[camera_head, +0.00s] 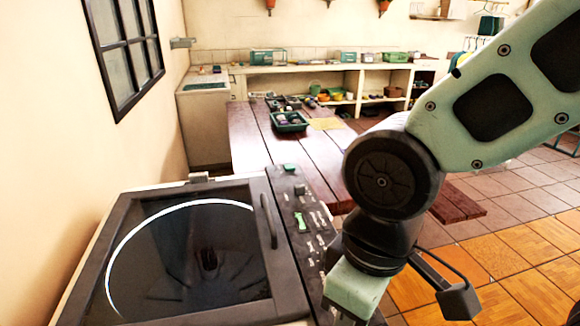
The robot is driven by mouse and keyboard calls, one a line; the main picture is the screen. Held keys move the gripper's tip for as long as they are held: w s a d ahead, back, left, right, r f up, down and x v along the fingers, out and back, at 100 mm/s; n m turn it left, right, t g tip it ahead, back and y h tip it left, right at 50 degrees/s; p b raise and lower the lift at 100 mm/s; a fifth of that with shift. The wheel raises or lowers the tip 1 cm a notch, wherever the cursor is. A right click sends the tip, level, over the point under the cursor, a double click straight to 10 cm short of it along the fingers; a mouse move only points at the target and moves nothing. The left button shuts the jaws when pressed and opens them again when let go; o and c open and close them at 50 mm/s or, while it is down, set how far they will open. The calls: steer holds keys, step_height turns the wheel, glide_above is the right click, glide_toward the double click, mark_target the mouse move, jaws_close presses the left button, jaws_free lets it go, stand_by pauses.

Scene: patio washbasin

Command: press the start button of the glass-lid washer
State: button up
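The glass-lid washer (95,285) fills the lower left, its dark lid shut, with a round drum opening showing through the glass (205,250). A dark control panel (312,255) runs along the right side of the lid. It carries a green piece (290,167) at its far end, a larger pale green piece (302,222) nearer its middle, and several small marks and knobs. I cannot tell which one is the start button. My gripper (355,290) hangs down over the near right end of the panel and hides part of it. Its fingertips are not visible.
A brown wooden table (250,145) stands behind the washer, with a green tray (291,127) of small items on it. A wall with a dark-framed window (125,45) is close on the left. Shelves (340,75) line the back. Tiled floor (520,250) lies open at right.

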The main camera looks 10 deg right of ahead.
jaws_close()
stand_by(1.4)
